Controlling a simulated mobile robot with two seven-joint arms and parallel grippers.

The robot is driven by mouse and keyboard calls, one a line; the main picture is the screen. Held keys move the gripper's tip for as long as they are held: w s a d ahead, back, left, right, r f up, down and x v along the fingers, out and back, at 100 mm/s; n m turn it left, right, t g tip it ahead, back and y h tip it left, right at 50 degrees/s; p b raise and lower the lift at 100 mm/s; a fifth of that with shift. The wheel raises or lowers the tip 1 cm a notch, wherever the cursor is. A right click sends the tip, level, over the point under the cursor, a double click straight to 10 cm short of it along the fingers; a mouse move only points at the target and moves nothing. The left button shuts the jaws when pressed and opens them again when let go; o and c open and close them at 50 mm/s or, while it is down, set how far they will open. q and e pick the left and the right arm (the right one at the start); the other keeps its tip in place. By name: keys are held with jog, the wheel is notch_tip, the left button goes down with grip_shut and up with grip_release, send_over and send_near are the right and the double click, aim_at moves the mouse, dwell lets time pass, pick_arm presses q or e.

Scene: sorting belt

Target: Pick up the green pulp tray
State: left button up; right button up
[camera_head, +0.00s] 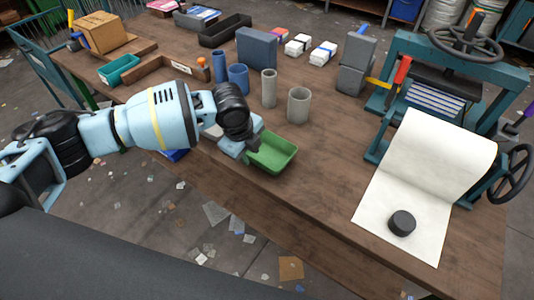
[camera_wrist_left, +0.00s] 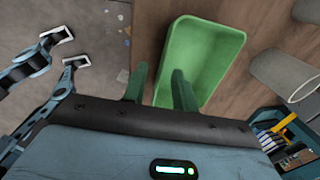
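The green pulp tray (camera_head: 272,153) is an open rectangular tray on the near edge of the wooden workbench. It also shows in the left wrist view (camera_wrist_left: 205,50). My left gripper (camera_wrist_left: 158,88) is open at the tray's left side in that view. One finger shows over the inside of the tray and the other outside, with the side wall between them. No grip on the wall shows. In the head view, my left gripper (camera_head: 254,146) is partly hidden by its own wrist. My right gripper does not show in the head view.
Grey cups (camera_head: 298,105) and blue cups (camera_head: 238,77) stand behind the tray. A teal press (camera_head: 440,85) with a paper sheet (camera_head: 400,190) and black puck (camera_head: 402,222) is at right. Bench between tray and paper is clear. Scraps litter the floor.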

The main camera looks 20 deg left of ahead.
aim_at(255, 160)
pick_arm(q)
jog(key=x, duration=0.4)
jog(key=shift+w+d+f, duration=0.1)
jog(key=shift+d+f, duration=0.2)
jog(key=shift+d, duration=0.1)
jog(key=shift+c, duration=0.5)
grip_shut()
